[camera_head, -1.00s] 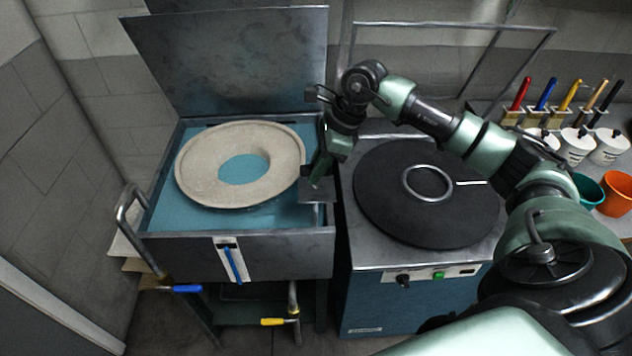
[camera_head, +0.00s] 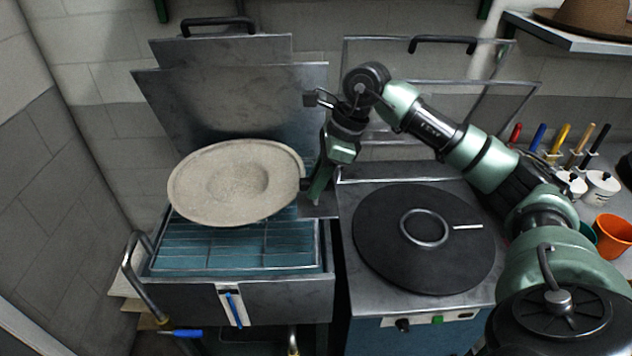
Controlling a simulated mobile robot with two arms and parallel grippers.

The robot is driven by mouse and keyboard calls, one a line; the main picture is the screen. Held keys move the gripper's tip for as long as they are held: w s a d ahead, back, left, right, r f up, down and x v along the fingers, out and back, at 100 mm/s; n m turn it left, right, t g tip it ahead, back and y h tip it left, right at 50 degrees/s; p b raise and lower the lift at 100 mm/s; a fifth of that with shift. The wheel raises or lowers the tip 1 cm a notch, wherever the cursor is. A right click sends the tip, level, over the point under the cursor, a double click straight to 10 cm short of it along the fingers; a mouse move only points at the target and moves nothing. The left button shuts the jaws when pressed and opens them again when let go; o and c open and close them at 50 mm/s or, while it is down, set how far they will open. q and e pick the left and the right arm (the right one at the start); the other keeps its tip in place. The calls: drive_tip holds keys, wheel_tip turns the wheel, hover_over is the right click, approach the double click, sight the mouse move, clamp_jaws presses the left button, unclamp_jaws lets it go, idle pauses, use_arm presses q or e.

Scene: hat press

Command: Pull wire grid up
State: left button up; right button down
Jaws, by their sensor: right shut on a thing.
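The wire grid (camera_head: 236,268) shows as thin crossing bars over the blue inside of the metal basin (camera_head: 270,296). Its front part is near the level of the basin's rim. A pale felt hat body (camera_head: 200,205), brim up with a shallow hollow in the middle, covers the back of the grid and stands above the rim. My right gripper (camera_head: 317,205) points down at the basin's right side, beside the felt brim. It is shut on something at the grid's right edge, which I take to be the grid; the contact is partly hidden. My left gripper is out of view.
The basin's metal lid (camera_head: 240,105) stands open behind it. To the right is a steel unit with a round black plate (camera_head: 380,240) and a metal ring (camera_head: 424,228). Brushes, white pots and an orange bucket (camera_head: 613,236) stand far right.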

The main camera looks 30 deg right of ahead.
drive_tip(key=shift+w+r, duration=0.15)
drive_tip(key=shift+r, duration=0.25)
drive_tip(key=c, duration=1.4)
unclamp_jaws()
drive_tip(key=shift+o, duration=0.8)
drive_tip(key=shift+f, duration=0.1)
drive_tip(key=b+v, duration=0.2)
drive_tip(key=v, duration=0.6)
drive_tip(key=shift+s, duration=0.2)
